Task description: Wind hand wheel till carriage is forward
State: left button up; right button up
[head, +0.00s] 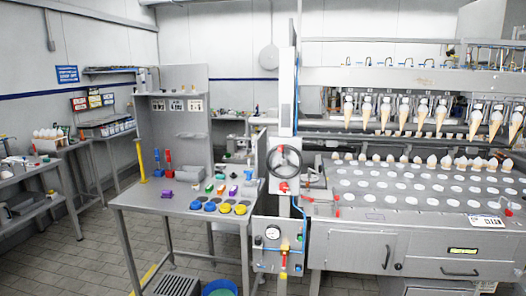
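The hand wheel (272,164) is a dark ring with spokes on the front of a grey upright panel, left of the machine. A red knob (283,186) shows at its lower edge. The carriage (420,77) looks to be the wide pale beam at the upper right. A row of ice cream cones (402,116) hangs below it, above and behind the plate with round holes (415,188). How far forward the carriage stands is hard to tell. Neither of my grippers is in view.
A grey workbench (150,200) with yellow and blue knobs and small coloured blocks stands left of the wheel. A pressure gauge (272,232) and red and yellow valves sit below the wheel. A blue bucket (219,289) is on the floor. Tiled floor shows at left.

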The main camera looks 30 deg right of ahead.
aim_at(284, 162)
jog(key=u, duration=0.45)
jog(key=i, duration=1.2)
jog(key=z, duration=0.6)
